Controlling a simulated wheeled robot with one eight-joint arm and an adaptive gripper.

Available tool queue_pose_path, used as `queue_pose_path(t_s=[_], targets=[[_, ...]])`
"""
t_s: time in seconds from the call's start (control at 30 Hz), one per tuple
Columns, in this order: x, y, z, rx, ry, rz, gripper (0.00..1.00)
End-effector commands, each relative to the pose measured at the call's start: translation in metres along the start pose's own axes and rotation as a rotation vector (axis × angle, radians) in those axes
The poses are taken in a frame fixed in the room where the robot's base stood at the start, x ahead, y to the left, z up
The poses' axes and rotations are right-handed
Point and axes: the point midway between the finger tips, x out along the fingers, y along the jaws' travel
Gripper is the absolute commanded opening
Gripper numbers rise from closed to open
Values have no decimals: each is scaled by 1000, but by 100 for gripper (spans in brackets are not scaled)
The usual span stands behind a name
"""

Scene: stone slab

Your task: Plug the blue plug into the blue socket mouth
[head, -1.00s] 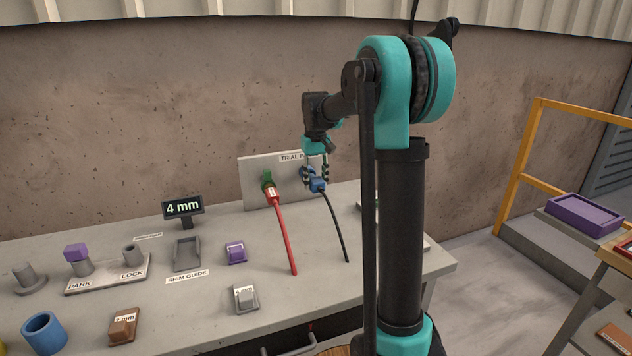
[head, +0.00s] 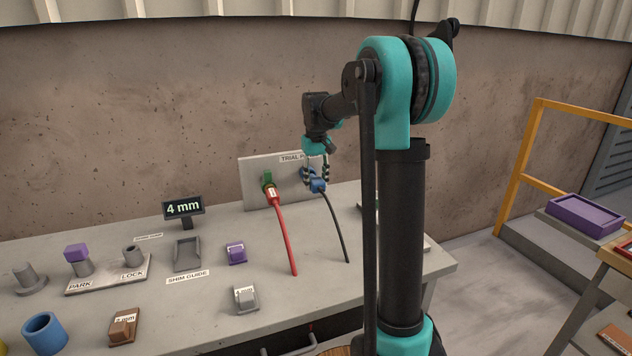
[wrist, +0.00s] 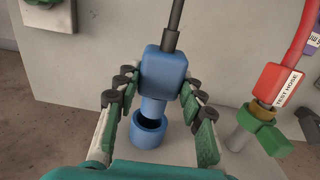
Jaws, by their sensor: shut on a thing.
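The blue plug (wrist: 165,75), a block with a round nose and a black cable (wrist: 173,22), sits between the fingers of my gripper (wrist: 157,90). My gripper is shut on it. In the head view the plug (head: 318,186) is at the trial panel, with its cable hanging to the bench. The blue socket mouth (wrist: 147,137) is a round collar with a dark opening. The plug's nose is lined up close to the opening; I cannot tell whether its tip is inside. In the head view my gripper (head: 316,177) largely hides the socket.
A red test hose (wrist: 285,84) is joined to a green fitting (wrist: 262,130) beside the blue socket on the panel (head: 255,200). Its red line (head: 285,240) runs down to the bench. A display reading 4 mm (head: 183,208) stands left. The bench front-right is clear.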

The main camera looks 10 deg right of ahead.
Motion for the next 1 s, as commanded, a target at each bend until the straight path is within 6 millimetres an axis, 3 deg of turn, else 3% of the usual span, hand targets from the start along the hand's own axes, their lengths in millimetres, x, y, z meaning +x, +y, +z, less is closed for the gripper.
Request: queue_pose_path(t_s=[1.0], targets=[[0,0,-18,0,0,0,6]])
